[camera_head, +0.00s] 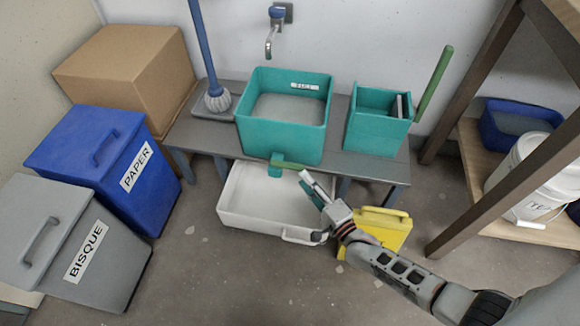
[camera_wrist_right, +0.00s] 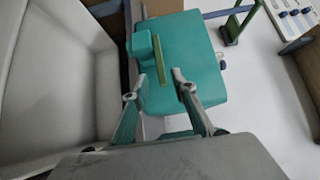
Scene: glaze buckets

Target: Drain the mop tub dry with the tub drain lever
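The teal mop tub (camera_head: 262,133) stands on the bench, with a flat grey surface inside; I cannot tell its depth. A teal drain block (camera_head: 276,171) sits low on the tub's front, with the green drain lever (camera_head: 296,165) pointing right from it. The wrist view shows the lever (camera_wrist_right: 157,62) and the tub (camera_wrist_right: 195,60). My right gripper (camera_head: 311,183) is open just in front of the lever. In the wrist view its fingers (camera_wrist_right: 154,86) stand apart on either side of the lever's near end; contact is unclear. My left gripper is out of view.
A white basin (camera_head: 232,216) lies on the floor below the drain. A smaller teal container (camera_head: 376,132) stands right on the bench (camera_head: 350,166). A yellow object (camera_head: 388,226) is beside my right arm. Bins labelled PAPER (camera_head: 90,160) and BISQUE (camera_head: 50,225) stand left.

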